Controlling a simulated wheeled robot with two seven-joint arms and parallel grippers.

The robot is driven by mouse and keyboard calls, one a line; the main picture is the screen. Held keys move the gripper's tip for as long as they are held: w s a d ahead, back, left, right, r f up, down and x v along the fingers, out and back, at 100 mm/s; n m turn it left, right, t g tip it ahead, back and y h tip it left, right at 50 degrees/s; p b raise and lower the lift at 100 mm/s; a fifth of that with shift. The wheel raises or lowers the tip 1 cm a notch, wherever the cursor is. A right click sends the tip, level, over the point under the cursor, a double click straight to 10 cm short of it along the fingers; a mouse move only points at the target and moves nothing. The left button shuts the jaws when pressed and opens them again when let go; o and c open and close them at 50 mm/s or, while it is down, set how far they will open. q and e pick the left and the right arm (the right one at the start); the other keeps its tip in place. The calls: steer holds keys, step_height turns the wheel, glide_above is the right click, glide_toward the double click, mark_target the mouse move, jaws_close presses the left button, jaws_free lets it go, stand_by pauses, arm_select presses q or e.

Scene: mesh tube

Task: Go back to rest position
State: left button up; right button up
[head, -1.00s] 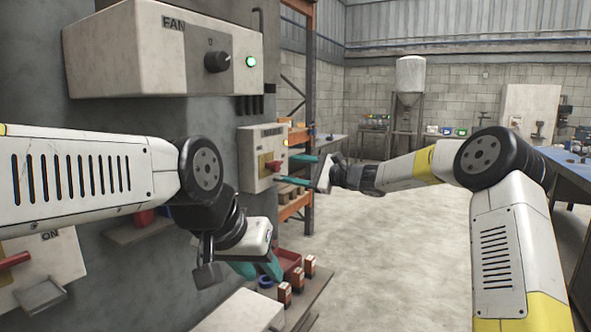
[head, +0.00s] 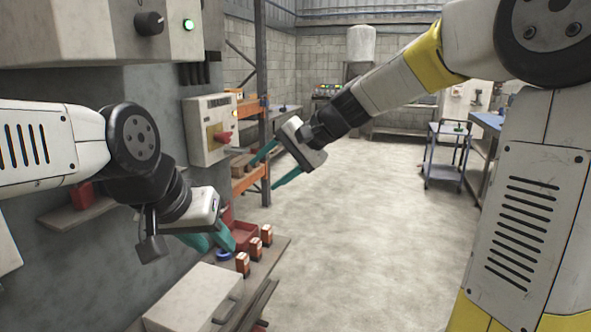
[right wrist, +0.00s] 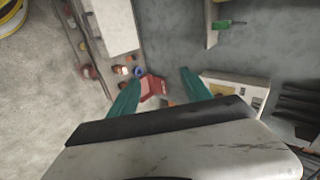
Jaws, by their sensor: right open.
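My right gripper (head: 263,174) has teal fingers spread apart and holds nothing. It hangs in the air in front of the switch box with the red handle (head: 222,137), seemingly clear of it. In the right wrist view the open fingers (right wrist: 160,80) have an empty gap between them. My left gripper (head: 208,240) is low at the left, above the bench with the small boxes. Its teal fingers are partly hidden by its own wrist, and I cannot tell how far apart they are.
A fan control box (head: 95,30) with a knob and a lit green lamp is on the grey wall. Small orange boxes (head: 254,250) and a red bin (head: 243,233) stand on the bench. A blue cart (head: 446,150) is at the back right. The middle floor is clear.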

steer(key=s+d+f+n+t+h, duration=0.1)
steer(key=s+d+h, duration=0.3)
steer(key=s+d, duration=0.6)
steer(key=shift+s+d+f+n, duration=0.3)
steer(key=shift+s+d+n, duration=0.05)
steer(key=shift+n, duration=0.25)
steer(key=s+d+f+h, duration=0.1)
steer(key=s+d, duration=0.2)
steer(key=s+d+f+n+t+h, duration=0.1)
steer(key=s+d, duration=0.2)
steer(key=s+d+f+h, duration=0.1)
steer(key=s+d+f, duration=0.1)
steer(key=s+d, duration=0.1)
steer(key=shift+s+d+n, duration=0.1)
steer(key=shift+d+n, duration=0.2)
steer(key=shift+d, duration=0.05)
steer(key=shift+c, duration=0.3)
